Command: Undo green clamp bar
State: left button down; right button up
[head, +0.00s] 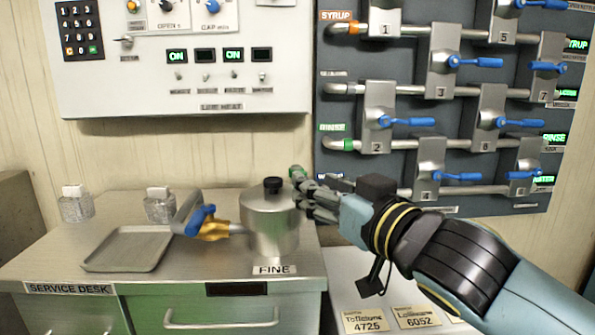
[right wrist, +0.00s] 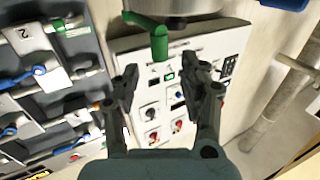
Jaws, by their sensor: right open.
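The steel kettle (head: 268,228) with a black lid knob stands on the service desk, a label reading FINE below it. The green clamp bar (head: 297,172) shows at the kettle's upper right side, partly hidden by my right gripper (head: 310,192). In the right wrist view the green bar (right wrist: 158,40) is bent, its end hanging just beyond and between the fingertips of my right gripper (right wrist: 162,78). The fingers are apart with nothing between them; I cannot tell whether they touch the bar. My left gripper is not in view.
A grey tray (head: 128,249) and two jars (head: 76,204) stand on the desk (head: 60,262). A valve panel (head: 345,105) with blue levers is behind my right arm.

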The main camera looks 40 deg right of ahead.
jog(key=w, duration=0.5)
jog(key=shift+w+d, duration=0.2)
jog(key=shift+w, duration=0.2)
grip_shut()
jog(key=shift+f, duration=0.1)
